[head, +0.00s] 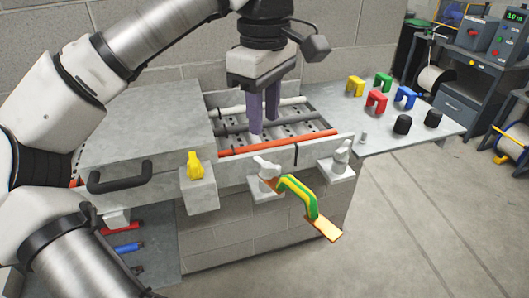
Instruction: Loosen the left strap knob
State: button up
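Two grey wing-shaped knobs sit on pale brackets on the front of the open box. The left one (266,169) is at the upper end of a green-and-yellow striped strap (299,191). The right one (341,154) stands on its own bracket, apart from the strap. The strap bends down to a copper-coloured flat end (324,229) that hangs in front of the box. My gripper (263,122) points down above the open box, behind and above the left knob. Its two purple fingers look apart, with nothing seen between them.
The box holds red, dark and white bars (278,144). A grey cover (146,125) with a black handle lies to the left, near a yellow knob (193,165). Coloured clips and black caps (403,124) stand on the right shelf (370,133). Floor at front right is clear.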

aim_at(264, 160)
notch_tip(264, 160, down, 9)
jog(key=shift+d+f+p, duration=0.1)
jog(key=shift+f+p, duration=0.05)
jog(key=shift+p, duration=0.55)
grip_shut()
